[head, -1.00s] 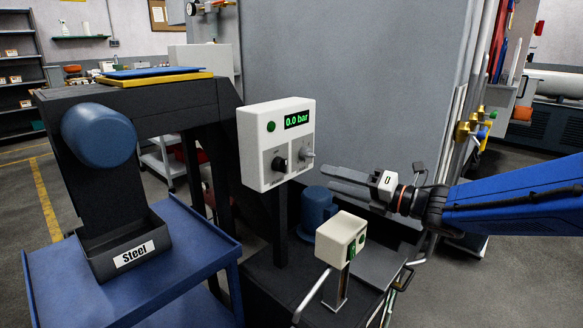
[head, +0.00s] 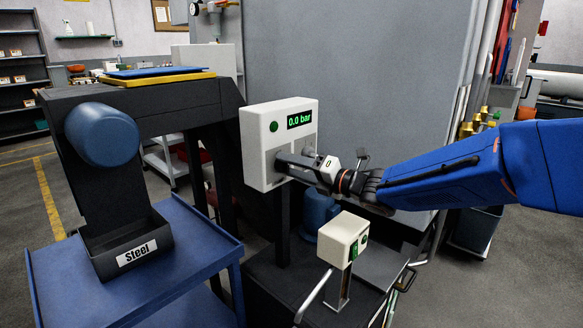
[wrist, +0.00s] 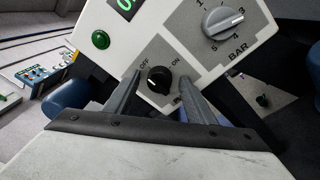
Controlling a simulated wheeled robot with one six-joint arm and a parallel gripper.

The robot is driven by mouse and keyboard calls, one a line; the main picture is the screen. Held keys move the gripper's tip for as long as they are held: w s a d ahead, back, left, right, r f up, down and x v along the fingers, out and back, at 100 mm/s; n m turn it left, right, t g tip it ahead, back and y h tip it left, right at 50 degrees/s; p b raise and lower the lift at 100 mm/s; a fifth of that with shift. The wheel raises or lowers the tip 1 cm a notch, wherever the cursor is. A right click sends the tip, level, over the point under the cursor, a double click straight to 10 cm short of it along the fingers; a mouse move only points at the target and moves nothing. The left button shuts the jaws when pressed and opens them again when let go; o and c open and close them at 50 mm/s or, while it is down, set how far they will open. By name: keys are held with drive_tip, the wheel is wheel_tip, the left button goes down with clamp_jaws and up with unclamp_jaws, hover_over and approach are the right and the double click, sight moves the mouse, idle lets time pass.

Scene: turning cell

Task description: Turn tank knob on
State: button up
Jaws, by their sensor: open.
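The white control box (head: 262,135) has a green "0.0 bar" display (head: 300,119). In the wrist view the black tank knob (wrist: 159,79) sits between printed OFF and ON, its light mark toward the OFF side. My gripper (head: 283,162) is at the front of the box and hides the knob in the head view. In the wrist view my gripper (wrist: 160,92) is open, one finger on each side of the knob. I cannot tell whether either finger touches it.
A grey dial (wrist: 222,21) marked BAR sits right of the knob in the wrist view. A green button (wrist: 100,39) is at its left. A smaller white switch box (head: 343,238) stands on a post below my arm. A blue cart (head: 190,270) with a "Steel" bin (head: 128,248) is at left.

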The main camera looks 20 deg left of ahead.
drive_tip(key=shift+a, duration=0.1)
drive_tip(key=c, duration=1)
drive_tip(key=shift+m, duration=0.3)
drive_tip(key=m, duration=0.6)
drive_tip(key=m+t, duration=0.1)
drive_tip(key=m, duration=0.5)
drive_tip(key=f+m+t, duration=0.1)
drive_tip(key=m, duration=0.5)
drive_tip(key=shift+s+m, duration=0.2)
drive_tip(key=shift+m, duration=0.1)
drive_tip(key=shift+t, duration=0.3)
